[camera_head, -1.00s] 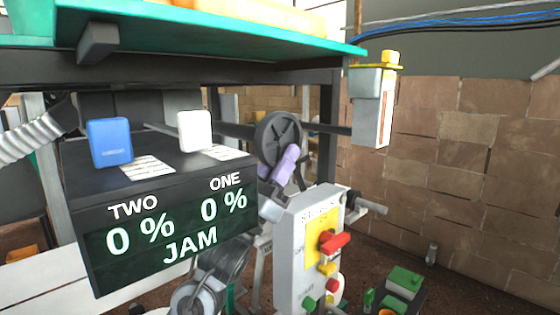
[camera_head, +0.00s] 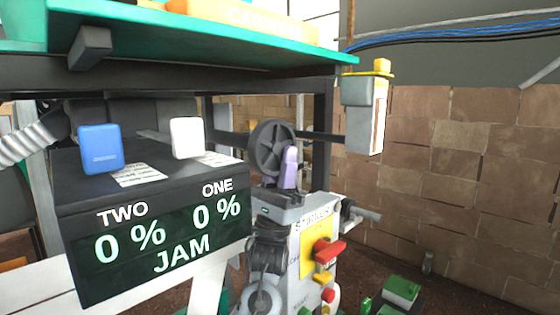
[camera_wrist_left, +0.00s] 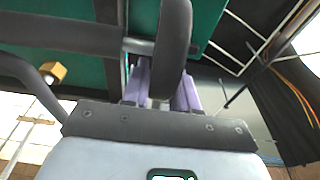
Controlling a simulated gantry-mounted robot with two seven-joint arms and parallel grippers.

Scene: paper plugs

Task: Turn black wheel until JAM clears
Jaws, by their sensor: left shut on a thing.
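The black wheel (camera_head: 266,146) is a spoked disc on a horizontal shaft under the green shelf. My left gripper (camera_head: 289,166), with purple fingers, is shut on the right side of its rim. The left wrist view shows the dark rim (camera_wrist_left: 173,48) passing between the two purple fingers (camera_wrist_left: 163,88). The gripper hides the lower right of the wheel. The black display box (camera_head: 165,235) reads TWO 0 %, ONE 0 % and JAM. My right gripper is not in view.
A blue block (camera_head: 100,149) and a white block (camera_head: 187,138) stand on the display box. A grey control box (camera_head: 310,240) with a red switch (camera_head: 328,250) stands below the wheel, close to my left arm. A green shelf (camera_head: 200,45) hangs above.

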